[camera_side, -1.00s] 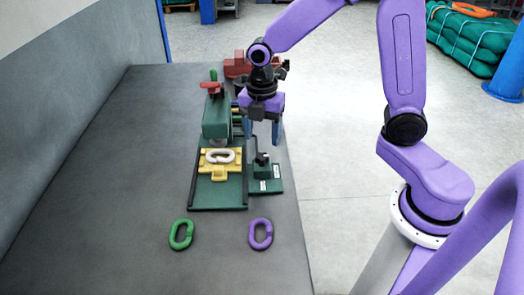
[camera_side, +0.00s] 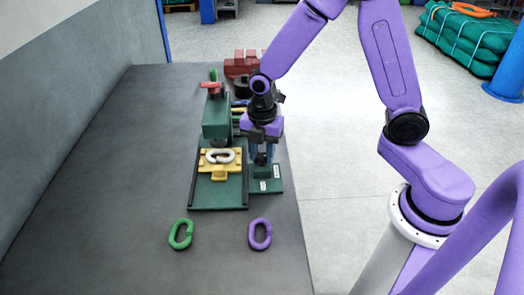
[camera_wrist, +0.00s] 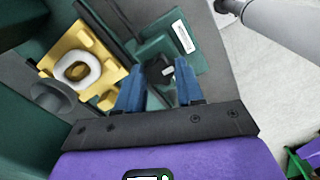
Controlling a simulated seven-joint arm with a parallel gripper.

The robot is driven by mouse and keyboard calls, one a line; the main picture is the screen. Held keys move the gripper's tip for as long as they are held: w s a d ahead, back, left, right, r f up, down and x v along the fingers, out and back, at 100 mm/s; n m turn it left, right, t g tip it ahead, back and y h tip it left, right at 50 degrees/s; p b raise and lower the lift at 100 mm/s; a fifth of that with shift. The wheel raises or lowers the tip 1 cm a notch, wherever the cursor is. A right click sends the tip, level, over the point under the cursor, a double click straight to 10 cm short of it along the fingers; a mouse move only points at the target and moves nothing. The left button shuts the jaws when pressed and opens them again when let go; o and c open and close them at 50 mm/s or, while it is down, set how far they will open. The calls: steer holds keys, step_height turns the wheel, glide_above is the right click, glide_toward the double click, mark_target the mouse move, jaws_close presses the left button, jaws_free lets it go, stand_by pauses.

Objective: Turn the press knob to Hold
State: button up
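The press (camera_side: 215,117) is green with a red top part, and stands on a dark green base. Its black knob (camera_wrist: 158,70), with a pale mark on it, sits on a small green panel (camera_side: 272,185) with white labels, right of the press. My gripper (camera_wrist: 160,75) is open, with its blue fingers on either side of the knob in the wrist view. In the side view my gripper (camera_side: 262,158) is low over the panel and hides most of the knob. I cannot tell whether the fingers touch it. The label text is too small to read.
A yellow holder (camera_side: 233,168) carries a white link (camera_side: 220,156) under the press. A green link (camera_side: 181,234) and a purple link (camera_side: 260,234) lie at the table's front. Red blocks (camera_side: 243,63) stand behind. The left of the table is clear.

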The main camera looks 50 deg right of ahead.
mark_target(262, 156)
steer(key=shift+m, duration=0.3)
steer(key=m, duration=0.8)
steer(key=shift+m, duration=0.3)
steer(key=m, duration=0.8)
steer(key=shift+m, duration=0.5)
steer(key=o, duration=1)
steer(key=shift+o, duration=0.2)
step_height(262, 156, up, 18)
steer(key=shift+f, duration=0.2)
